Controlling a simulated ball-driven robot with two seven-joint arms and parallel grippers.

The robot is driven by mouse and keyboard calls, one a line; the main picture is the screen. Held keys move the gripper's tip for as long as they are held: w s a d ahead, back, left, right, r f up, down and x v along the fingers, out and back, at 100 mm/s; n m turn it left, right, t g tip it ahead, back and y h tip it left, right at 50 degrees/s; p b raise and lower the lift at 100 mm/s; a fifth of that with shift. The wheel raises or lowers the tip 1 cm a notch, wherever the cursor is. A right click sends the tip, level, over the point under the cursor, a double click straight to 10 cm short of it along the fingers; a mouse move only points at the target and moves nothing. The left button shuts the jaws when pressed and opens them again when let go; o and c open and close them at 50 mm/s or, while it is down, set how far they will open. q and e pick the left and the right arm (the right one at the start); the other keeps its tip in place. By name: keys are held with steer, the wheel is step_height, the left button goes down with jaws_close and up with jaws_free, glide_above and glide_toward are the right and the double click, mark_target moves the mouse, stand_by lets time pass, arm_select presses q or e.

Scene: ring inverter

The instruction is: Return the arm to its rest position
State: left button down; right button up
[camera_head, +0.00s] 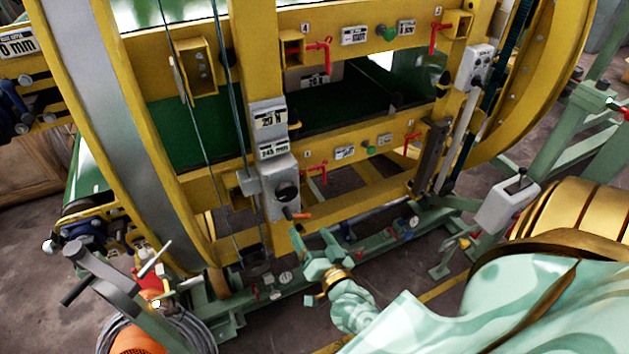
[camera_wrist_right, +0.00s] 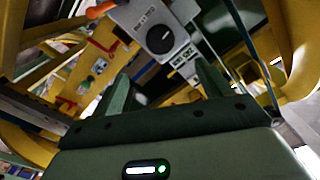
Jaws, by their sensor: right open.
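My right gripper (camera_head: 311,243) is pale green and shows below the middle of the head view, at the end of my right arm (camera_head: 352,304). Its two fingers stand apart with nothing between them. It appears just below a grey control box (camera_head: 277,175) with a black knob and an orange-tipped lever (camera_head: 297,215); the gap cannot be judged exactly. In the right wrist view the open fingers (camera_wrist_right: 163,85) point towards the same box (camera_wrist_right: 150,22), with clear space between them. My left gripper is not in view.
A large yellow ring frame (camera_head: 122,110) with red handles (camera_head: 318,172) and labels stands ahead. A green base rail (camera_head: 385,250) runs below the gripper. A grey pedestal box (camera_head: 507,203) stands right, and an orange drum (camera_head: 137,338) with a cable sits lower left.

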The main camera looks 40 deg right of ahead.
steer(key=shift+s+a, duration=0.2)
steer(key=shift+s, duration=0.4)
steer(key=s+a+f+n+g+y+b, duration=0.1)
steer(key=s+a+f+n+g+y, duration=0.2)
steer(key=s+f, duration=0.7)
steer(key=s+a+f+n+g+y+b, duration=0.25)
steer(key=f+n+g, duration=0.3)
steer(key=f, duration=1.05)
steer(key=s+f+n+g+b, duration=0.2)
steer(key=s+f+g, duration=0.2)
steer(key=s+f, duration=0.4)
steer(key=s+d+f+n+g+h+b, duration=0.1)
steer(key=s+f+n+g+b, duration=0.1)
steer(key=s+f, duration=0.7)
steer(key=s+g+b, duration=0.1)
steer(key=s+g, duration=0.1)
steer(key=s, duration=0.5)
steer(key=shift+d, duration=0.15)
